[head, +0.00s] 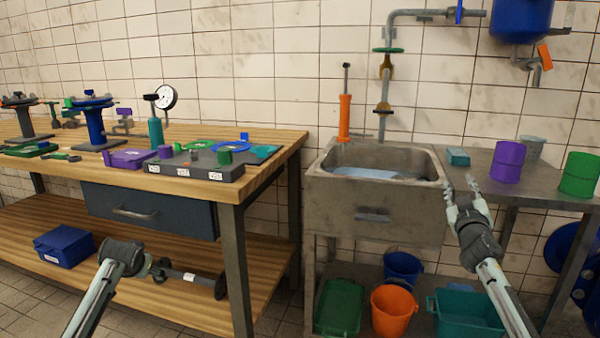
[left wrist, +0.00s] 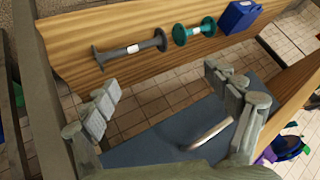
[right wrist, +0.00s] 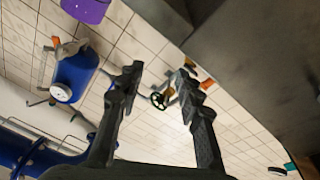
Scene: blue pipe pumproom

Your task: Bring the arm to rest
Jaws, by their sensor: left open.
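My right gripper (head: 461,184) is raised in front of the sink's right edge, its fingers spread with nothing between them. In the right wrist view the two dark fingers (right wrist: 158,80) stand apart, with tiled wall behind. My left gripper (head: 152,266) is low in front of the workbench, its fingers partly hidden by its own body in the head view. In the left wrist view its fingers (left wrist: 163,88) are wide apart and empty. The drawer handle (left wrist: 208,134) and the lower shelf lie beyond them.
The workbench (head: 270,146) has a blue drawer (head: 150,210) and a lower shelf with a blue box (head: 64,246) and a grey flanged pipe. The sink (head: 370,225) stands beside it, with buckets below. A purple drum (head: 507,161) and green drum (head: 579,174) stand right of my right gripper.

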